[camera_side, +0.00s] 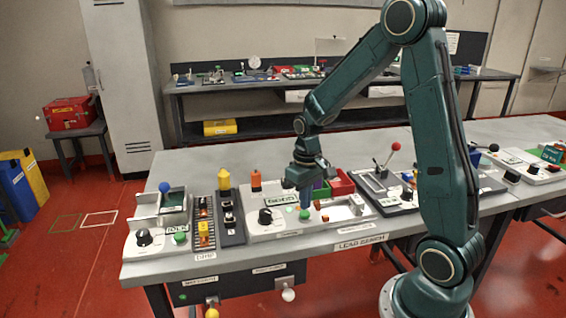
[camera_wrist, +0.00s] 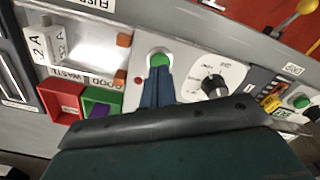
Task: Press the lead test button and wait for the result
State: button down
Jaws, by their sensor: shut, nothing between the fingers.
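A round green button (camera_side: 304,215) sits on the white lead test panel (camera_side: 255,231), just below my fingertips. It also shows in the wrist view (camera_wrist: 159,58), in a pale collar. My gripper (camera_side: 305,206) points down with its blue fingers together and nothing between them. In the wrist view the fingertips (camera_wrist: 158,72) reach the near edge of the button. I cannot tell whether they touch or press it. A display (camera_side: 281,200) stands behind the button; its digits are too small to read surely. A small red dot (camera_wrist: 138,81) lies beside the button in the wrist view.
A black knob (camera_side: 265,216) is left of the button. A red bin (camera_side: 341,182) and a green bin (camera_wrist: 101,103) holding something purple are close by. An orange post (camera_side: 256,181) and a yellow post (camera_side: 224,180) stand behind and to the left.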

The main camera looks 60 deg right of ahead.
aim_at(305, 213)
jog(key=shift+f, duration=1.15)
dwell(0.6)
jog(key=shift+r, duration=3.05)
jog(key=shift+s+a+r, duration=0.1)
jog(key=shift+a+r, duration=0.2)
jog(key=shift+r, duration=0.15)
jog(key=s+a+r+n+t, duration=0.3)
jog(key=s+a+r+t, duration=0.2)
jog(key=s+a+r, duration=0.7)
jog(key=s+a, duration=0.1)
jog(key=s, duration=0.2)
jog(key=shift+a+r+t, duration=0.15)
jog(key=shift+r+t, duration=0.1)
jog(key=shift+t, duration=0.05)
